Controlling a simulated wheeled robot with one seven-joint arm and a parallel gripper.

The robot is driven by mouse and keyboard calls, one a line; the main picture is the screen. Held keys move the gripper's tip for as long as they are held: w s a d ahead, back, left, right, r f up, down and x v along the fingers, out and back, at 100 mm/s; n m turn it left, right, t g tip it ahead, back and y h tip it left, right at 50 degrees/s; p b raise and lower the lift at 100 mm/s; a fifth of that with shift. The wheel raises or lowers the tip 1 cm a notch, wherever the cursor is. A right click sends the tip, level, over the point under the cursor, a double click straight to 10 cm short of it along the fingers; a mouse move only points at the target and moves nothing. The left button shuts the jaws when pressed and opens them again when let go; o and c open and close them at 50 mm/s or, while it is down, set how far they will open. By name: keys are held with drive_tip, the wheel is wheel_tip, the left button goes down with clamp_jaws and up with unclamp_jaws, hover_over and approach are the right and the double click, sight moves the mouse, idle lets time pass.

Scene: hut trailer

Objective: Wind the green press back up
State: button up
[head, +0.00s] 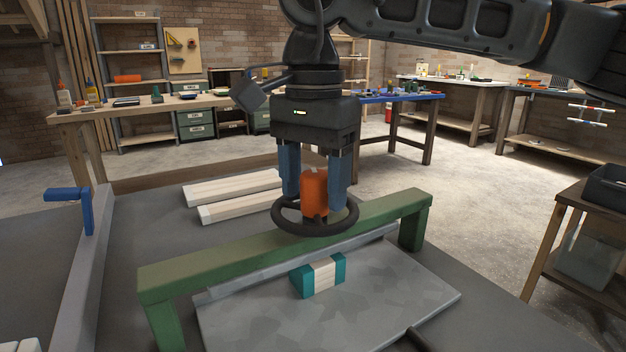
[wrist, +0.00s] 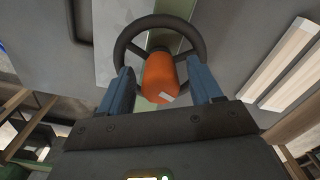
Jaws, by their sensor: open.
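The green press (head: 285,243) stands on the grey bench as a long crossbar on legs. A black handwheel (head: 317,229) sits on top of it with an orange knob (head: 314,193) at its middle. My gripper (head: 313,200) points down over the wheel, its two blue fingers on either side of the orange knob. In the wrist view the orange knob (wrist: 160,78) is between the open fingers, with gaps visible at its sides. A grey press bar (head: 300,265) runs under the crossbar. A teal and white block (head: 318,274) lies on the grey plate beneath.
Pale wooden boards (head: 235,196) lie on the bench behind the press. A grey rail with a blue handle (head: 68,194) is at the left. A wooden stand with a dark bin (head: 607,188) is at the right.

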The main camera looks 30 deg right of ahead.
sight(314, 173)
drive_tip(key=shift+r+p, duration=0.6)
drive_tip(key=shift+r, duration=3.35)
